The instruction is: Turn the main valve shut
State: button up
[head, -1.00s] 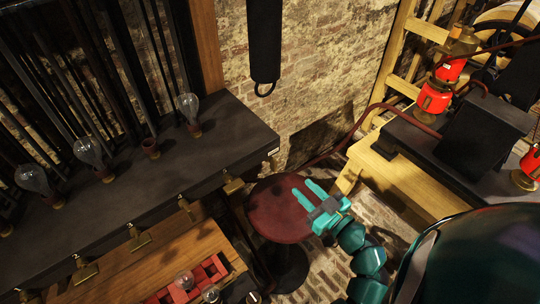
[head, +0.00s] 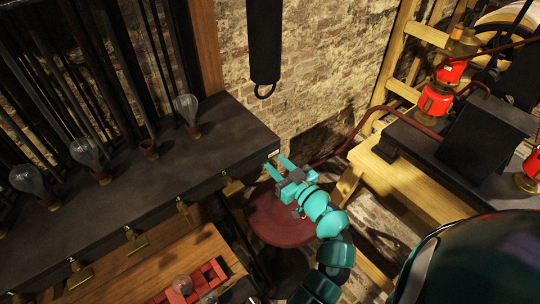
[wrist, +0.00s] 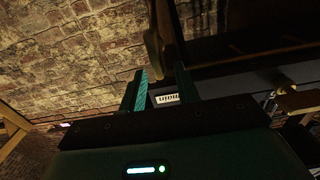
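My gripper (head: 277,165) is open and empty, its two teal fingers apart near the right end of the dark shelf. It also shows in the wrist view (wrist: 161,72). A small white label reading "main" (wrist: 166,98), upside down, shows between the fingers. In the head view the label (head: 273,154) is on the shelf end, just beyond the fingertips. A tan upright piece (wrist: 154,50) stands between the fingertips in the wrist view; I cannot tell if it is the main valve's handle or if it is touched.
The dark shelf (head: 225,145) carries several glass bulbs. A round red stool (head: 280,222) stands below my gripper. A wooden bench (head: 410,178) with red lamps is at right, a brick wall (head: 325,60) behind. A wooden counter (head: 160,265) is at front left.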

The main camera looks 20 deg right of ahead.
aim_at(276, 164)
jog(key=shift+p+x, duration=0.7)
jog(key=shift+x, duration=1.2)
grip_shut()
